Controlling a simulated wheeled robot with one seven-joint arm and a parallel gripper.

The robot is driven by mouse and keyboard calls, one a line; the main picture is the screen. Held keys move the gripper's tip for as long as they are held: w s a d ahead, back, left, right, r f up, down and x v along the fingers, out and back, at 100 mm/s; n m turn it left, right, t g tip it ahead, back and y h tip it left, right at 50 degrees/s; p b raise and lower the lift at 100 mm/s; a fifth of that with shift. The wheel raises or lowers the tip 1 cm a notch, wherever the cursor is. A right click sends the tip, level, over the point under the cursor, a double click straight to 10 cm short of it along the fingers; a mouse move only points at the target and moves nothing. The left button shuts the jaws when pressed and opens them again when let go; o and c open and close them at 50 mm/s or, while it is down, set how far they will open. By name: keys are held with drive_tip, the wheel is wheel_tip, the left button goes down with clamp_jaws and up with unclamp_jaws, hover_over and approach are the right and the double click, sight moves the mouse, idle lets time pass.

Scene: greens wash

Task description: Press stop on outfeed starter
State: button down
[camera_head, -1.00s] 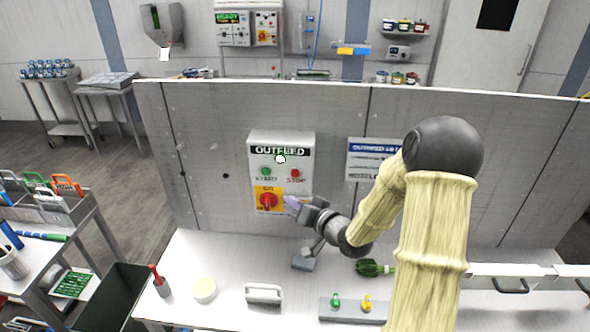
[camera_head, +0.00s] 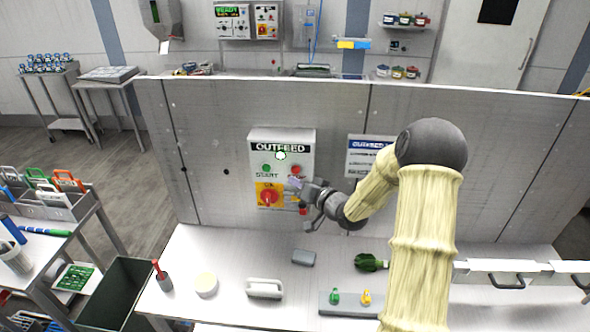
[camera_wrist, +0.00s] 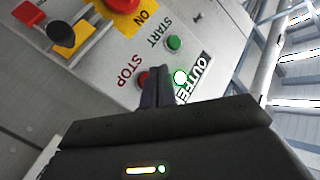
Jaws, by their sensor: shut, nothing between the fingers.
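The outfeed starter (camera_head: 307,146) is a light grey box on the grey panel. It bears a green START button (camera_head: 267,168), a red STOP button (camera_head: 295,169) and a lit white-green lamp (camera_head: 281,155). A red rotary switch (camera_head: 268,197) sits on a yellow plate below. My gripper (camera_head: 293,183) is shut and empty, just below the STOP button in the head view. In the wrist view the fingertips (camera_wrist: 157,72) are beside the red STOP button (camera_wrist: 142,79), partly covering it. I cannot tell whether they touch it. The green START button (camera_wrist: 174,42) is clear of them.
A sign (camera_head: 368,157) hangs right of the starter. A dark bin (camera_head: 118,290) stands at left.

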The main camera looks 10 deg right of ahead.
drive_tip(key=shift+w+d, duration=0.3)
drive_tip(key=shift+w, duration=0.6)
drive_tip(key=shift+w, duration=0.15)
idle(1.3)
drive_tip(key=shift+w+d, duration=0.1)
drive_tip(key=shift+w, duration=0.15)
drive_tip(key=shift+w+d, duration=0.15)
drive_tip(key=shift+w, duration=0.3)
idle(1.0)
drive_tip(key=shift+s+a, duration=0.25)
drive_tip(key=shift+s, duration=0.6)
drive_tip(key=s, duration=0.1)
drive_tip(key=s+a+b, duration=0.1)
drive_tip(key=s, duration=0.2)
drive_tip(key=shift+s+a, duration=0.3)
drive_tip(key=shift+s, duration=0.1)
